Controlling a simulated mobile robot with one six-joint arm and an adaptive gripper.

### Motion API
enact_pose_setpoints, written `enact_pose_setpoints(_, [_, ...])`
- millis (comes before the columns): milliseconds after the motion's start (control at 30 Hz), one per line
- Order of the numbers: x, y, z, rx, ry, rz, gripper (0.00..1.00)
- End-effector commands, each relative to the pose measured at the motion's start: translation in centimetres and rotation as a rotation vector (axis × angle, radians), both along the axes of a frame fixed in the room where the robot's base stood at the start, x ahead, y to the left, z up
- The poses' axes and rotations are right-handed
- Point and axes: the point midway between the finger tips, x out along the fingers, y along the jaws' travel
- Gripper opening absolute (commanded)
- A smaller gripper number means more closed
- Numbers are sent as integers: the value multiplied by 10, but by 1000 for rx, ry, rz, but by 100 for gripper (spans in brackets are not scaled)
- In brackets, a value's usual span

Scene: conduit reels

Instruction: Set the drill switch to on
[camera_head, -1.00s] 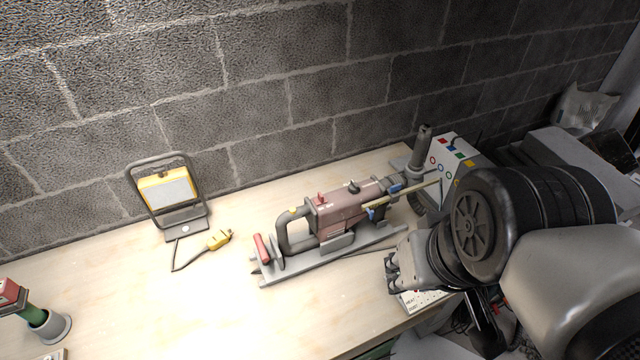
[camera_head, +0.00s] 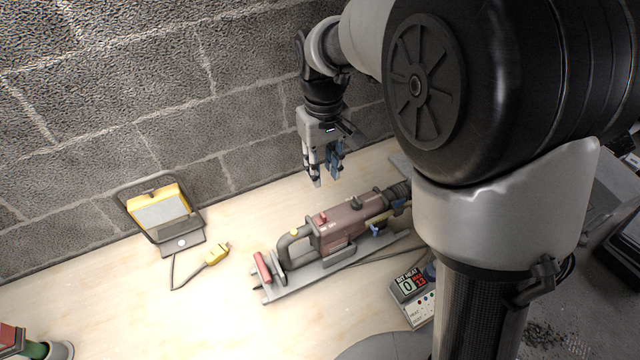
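The drill (camera_head: 345,224) is a dull red and grey power tool with a looped rear handle. It lies on a grey stand (camera_head: 330,272) on the bench. A small red switch (camera_head: 321,217) and a dark knob (camera_head: 356,203) sit on its top. The switch's setting is too small to read. My gripper (camera_head: 326,180) hangs fingers-down above and behind the drill, near the wall, apart from it. Its fingers show a gap between them and hold nothing. My arm hides the drill's front end.
A yellow work lamp (camera_head: 160,207) stands at the wall on the left, with a yellow plug (camera_head: 217,254) on its cable. A display box (camera_head: 412,293) reading "BIT HEAT" is right of the drill. The bench (camera_head: 200,310) is clear in front.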

Motion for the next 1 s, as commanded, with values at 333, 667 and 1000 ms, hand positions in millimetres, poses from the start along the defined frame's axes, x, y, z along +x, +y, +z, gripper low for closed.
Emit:
enact_pose_setpoints(333, [-2,-1,-75,-1,5,-1,27])
enact_pose_setpoints(667, [-2,-1,-140,0,3,-1,27])
enact_pose_setpoints(1000, [-1,0,-163,0,0,-1,27])
